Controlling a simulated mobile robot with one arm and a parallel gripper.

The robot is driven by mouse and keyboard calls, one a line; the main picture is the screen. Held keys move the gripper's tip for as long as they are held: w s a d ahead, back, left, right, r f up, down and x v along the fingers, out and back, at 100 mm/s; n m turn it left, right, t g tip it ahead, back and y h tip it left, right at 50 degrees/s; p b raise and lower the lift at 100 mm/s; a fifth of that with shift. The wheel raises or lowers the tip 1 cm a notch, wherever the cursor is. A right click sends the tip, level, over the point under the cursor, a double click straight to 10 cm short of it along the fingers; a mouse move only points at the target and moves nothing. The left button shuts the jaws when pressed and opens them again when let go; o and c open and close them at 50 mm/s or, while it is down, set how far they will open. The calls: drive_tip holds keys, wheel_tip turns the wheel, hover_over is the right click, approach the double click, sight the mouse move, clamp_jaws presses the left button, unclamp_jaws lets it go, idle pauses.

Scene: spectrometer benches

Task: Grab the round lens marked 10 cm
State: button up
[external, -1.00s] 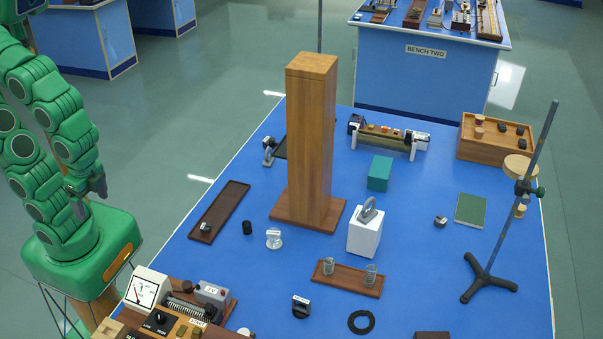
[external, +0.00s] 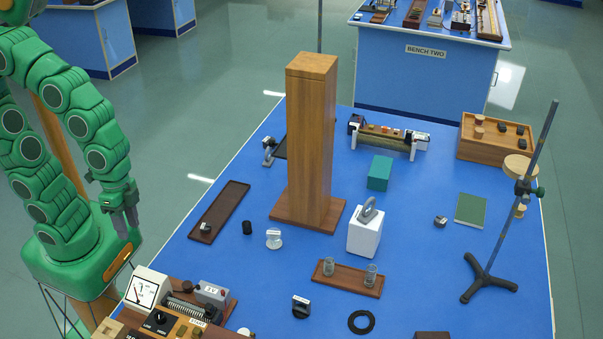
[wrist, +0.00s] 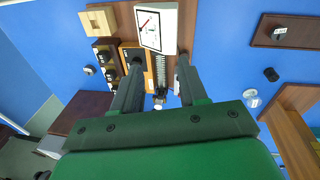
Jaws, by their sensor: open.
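A small clear round piece with a white label (external: 273,238), which looks like a lens on a round foot, stands on the blue bench left of centre. It also shows in the wrist view (wrist: 251,97), to the right of the fingers. Its marking is too small to read. My gripper (external: 126,222) points down off the left edge of the bench, well left of the lens. In the wrist view my gripper (wrist: 157,80) has its two fingers apart with nothing held between them; the meter board lies beyond them.
A tall wooden column (external: 312,140) stands behind the lens. A dark tray (external: 225,205) and a black cylinder (external: 247,227) lie to its left. A white meter (external: 147,288) sits at the front left. A white block with a ring (external: 364,237) stands right. Bare bench surrounds the lens's front.

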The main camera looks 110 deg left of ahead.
drive_tip(key=w+a+f+n+t+y, duration=0.1)
drive_tip(key=w+a+f+n+t, duration=0.2)
drive_tip(key=w+a, duration=0.55)
drive_tip(key=w+a+f+n+t+y, duration=0.1)
drive_tip(key=w+a+f+n+t, duration=0.25)
drive_tip(key=w, duration=0.75)
drive_tip(key=w+a+f+n+y, duration=0.1)
drive_tip(key=a+f+n+y, duration=0.15)
drive_tip(key=a, duration=0.85)
drive_tip(key=w+a+f+n+y, duration=0.2)
drive_tip(key=a+f+y, duration=0.15)
drive_tip(key=a, duration=0.75)
drive_tip(key=n+g+y, duration=0.6)
drive_tip(key=g+y, duration=0.1)
drive_tip(key=g, duration=0.1)
approach(267, 149)
drive_tip(key=a, duration=0.3)
drive_tip(key=shift+d+f+x, duration=0.1)
drive_tip(key=shift+f+x, duration=0.05)
drive_tip(key=shift+x, duration=1.25)
drive_tip(key=shift+d+f+x, duration=0.1)
drive_tip(key=shift+f+x, duration=0.05)
drive_tip(key=shift+x, duration=1.2)
drive_tip(key=shift+f+x, duration=0.2)
drive_tip(key=shift+x, duration=1.2)
drive_tip(key=shift+s, duration=0.1)
drive_tip(key=shift+c, duration=0.4)
clamp_jaws()
